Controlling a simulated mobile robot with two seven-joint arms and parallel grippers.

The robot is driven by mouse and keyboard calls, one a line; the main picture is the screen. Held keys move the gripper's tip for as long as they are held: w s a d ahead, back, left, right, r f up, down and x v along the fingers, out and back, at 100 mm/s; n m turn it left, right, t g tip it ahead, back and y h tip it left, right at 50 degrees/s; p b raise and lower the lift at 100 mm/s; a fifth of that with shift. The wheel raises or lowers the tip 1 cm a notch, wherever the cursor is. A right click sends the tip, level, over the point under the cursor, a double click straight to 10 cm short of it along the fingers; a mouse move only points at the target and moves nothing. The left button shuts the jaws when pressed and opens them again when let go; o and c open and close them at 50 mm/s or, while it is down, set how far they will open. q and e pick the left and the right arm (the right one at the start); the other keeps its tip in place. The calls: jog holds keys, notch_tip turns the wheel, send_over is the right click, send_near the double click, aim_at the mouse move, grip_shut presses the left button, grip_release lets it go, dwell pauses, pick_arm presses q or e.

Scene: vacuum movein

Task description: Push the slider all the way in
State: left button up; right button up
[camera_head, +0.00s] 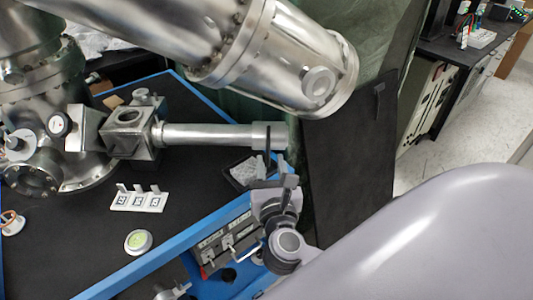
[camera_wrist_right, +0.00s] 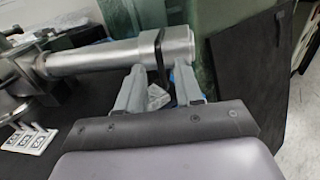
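The slider is a long silver tube (camera_head: 205,137) ending in a wider metal cylinder (camera_head: 270,132) with a thin black band around it. It runs from a metal block on the left. My right gripper (camera_head: 276,181) is just below that wide end. In the right wrist view, the slider's end (camera_wrist_right: 180,46) lies across the top. The two grey fingers (camera_wrist_right: 160,88) stand apart below it, with the black band (camera_wrist_right: 161,58) between them. The gripper is open and holds nothing; whether a finger touches the tube is unclear.
A large steel cylinder (camera_head: 290,65) hangs above the slider. A blue-edged black table (camera_head: 85,235) carries a white three-switch panel (camera_head: 139,199) and a round gauge (camera_head: 138,241). A dark panel (camera_head: 345,150) stands right of the slider's end.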

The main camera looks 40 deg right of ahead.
aim_at(268, 152)
jog(key=shift+x, duration=1.8)
grip_shut()
jog(key=shift+a+f, duration=0.1)
